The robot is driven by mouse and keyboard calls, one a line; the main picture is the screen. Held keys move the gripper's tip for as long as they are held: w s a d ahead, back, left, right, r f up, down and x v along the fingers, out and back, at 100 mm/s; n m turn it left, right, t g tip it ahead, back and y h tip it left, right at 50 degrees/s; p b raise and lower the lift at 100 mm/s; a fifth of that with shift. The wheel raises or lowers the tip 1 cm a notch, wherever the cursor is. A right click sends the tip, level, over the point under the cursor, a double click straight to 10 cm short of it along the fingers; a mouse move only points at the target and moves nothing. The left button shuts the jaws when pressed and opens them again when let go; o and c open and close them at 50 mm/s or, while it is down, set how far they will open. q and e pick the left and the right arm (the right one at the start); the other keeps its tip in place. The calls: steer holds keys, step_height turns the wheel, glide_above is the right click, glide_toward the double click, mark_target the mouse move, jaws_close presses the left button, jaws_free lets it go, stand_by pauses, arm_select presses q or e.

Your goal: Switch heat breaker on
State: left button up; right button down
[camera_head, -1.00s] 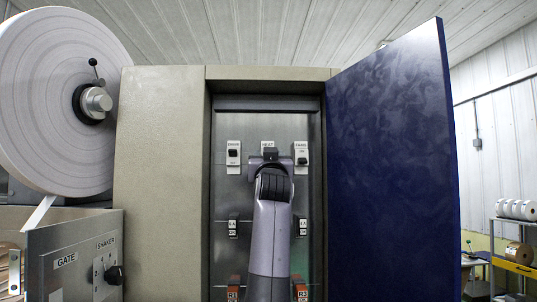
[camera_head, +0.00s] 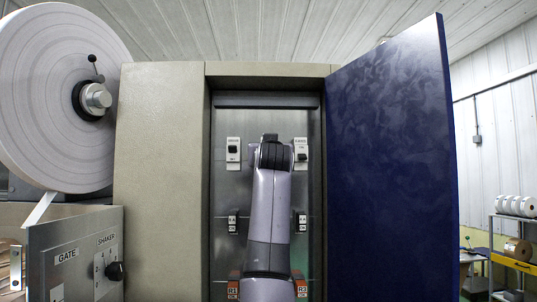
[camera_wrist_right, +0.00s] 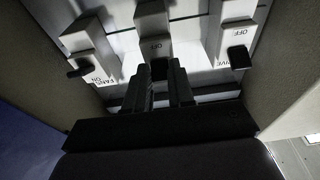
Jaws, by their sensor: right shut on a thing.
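The middle breaker (camera_wrist_right: 153,20), marked OFF, shows in the right wrist view. Its dark lever (camera_wrist_right: 159,68) sits between the fingertips of my right gripper (camera_wrist_right: 160,80), which is shut on it. In the head view my right arm (camera_head: 269,210) rises into the open cabinet and hides the middle breaker and my fingers. To the left of it is the drive breaker (camera_head: 233,150); to the right is the fans breaker (camera_head: 301,150). In the right wrist view these are swapped: fans breaker (camera_wrist_right: 88,45) at left, drive breaker (camera_wrist_right: 238,35) at right. My left gripper is not in view.
The blue cabinet door (camera_head: 392,165) stands open at the right. The cabinet side walls frame the panel closely. Smaller switches (camera_head: 233,224) sit lower on the panel. A grey box with a shaker knob (camera_head: 115,271) and a large paper roll (camera_head: 40,110) are at the left.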

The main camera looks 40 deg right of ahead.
steer(key=shift+d+r+g+y, duration=0.1)
steer(key=shift+r+g+y, duration=0.7)
steer(key=shift+g+y, duration=0.25)
steer(key=c, duration=1)
jaws_free()
steer(key=shift+o, duration=0.2)
steer(key=shift+w+f, duration=0.1)
steer(key=b+v, duration=0.3)
steer(key=v, duration=0.4)
